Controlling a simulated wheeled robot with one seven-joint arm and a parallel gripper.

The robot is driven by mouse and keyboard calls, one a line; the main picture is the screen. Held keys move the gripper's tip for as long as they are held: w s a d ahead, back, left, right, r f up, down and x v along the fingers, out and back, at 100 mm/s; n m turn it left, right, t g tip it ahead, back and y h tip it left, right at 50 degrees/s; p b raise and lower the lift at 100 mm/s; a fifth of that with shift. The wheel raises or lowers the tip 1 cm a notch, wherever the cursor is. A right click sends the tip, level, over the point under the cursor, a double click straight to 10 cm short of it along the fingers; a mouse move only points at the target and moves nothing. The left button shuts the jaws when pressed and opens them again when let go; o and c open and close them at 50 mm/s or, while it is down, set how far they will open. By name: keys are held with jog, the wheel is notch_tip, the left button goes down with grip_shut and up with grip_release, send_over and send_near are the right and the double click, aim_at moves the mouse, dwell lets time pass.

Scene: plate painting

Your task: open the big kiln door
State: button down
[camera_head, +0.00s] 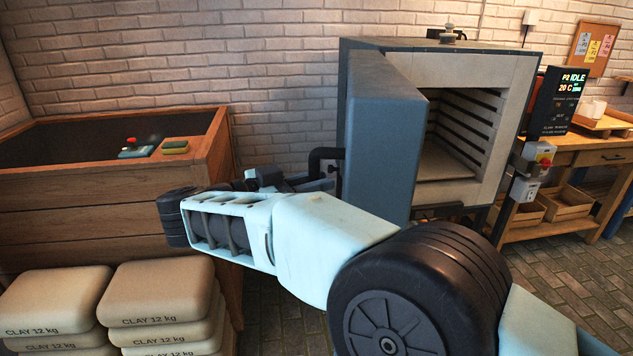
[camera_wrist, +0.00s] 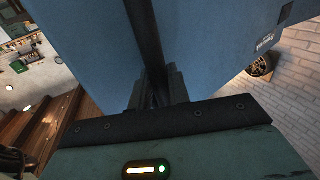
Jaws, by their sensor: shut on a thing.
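The big kiln (camera_head: 510,80) stands against the brick wall in the head view, and its ribbed chamber shows empty. Its thick blue-grey door (camera_head: 378,140) stands swung out toward me, with the opening clear to its right. The black door handle (camera_head: 322,155) sticks out from the door's left face. My gripper (camera_head: 305,178) is at this handle, partly hidden behind my wrist in the head view. In the wrist view my gripper (camera_wrist: 158,92) is shut on the dark handle bar (camera_wrist: 144,35), with the blue door face (camera_wrist: 215,50) close behind it.
A wooden bin (camera_head: 100,190) stands close to the left of my wrist, with small items on its edge. Stacked clay bags (camera_head: 160,292) lie in front of it. A control panel (camera_head: 556,100) and a wooden workbench (camera_head: 590,152) are right of the kiln.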

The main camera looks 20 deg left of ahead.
jog(key=shift+w+d+r, duration=0.1)
jog(key=shift+w+r, duration=0.1)
jog(key=c, duration=1.4)
grip_release()
jog(key=shift+f, duration=0.15)
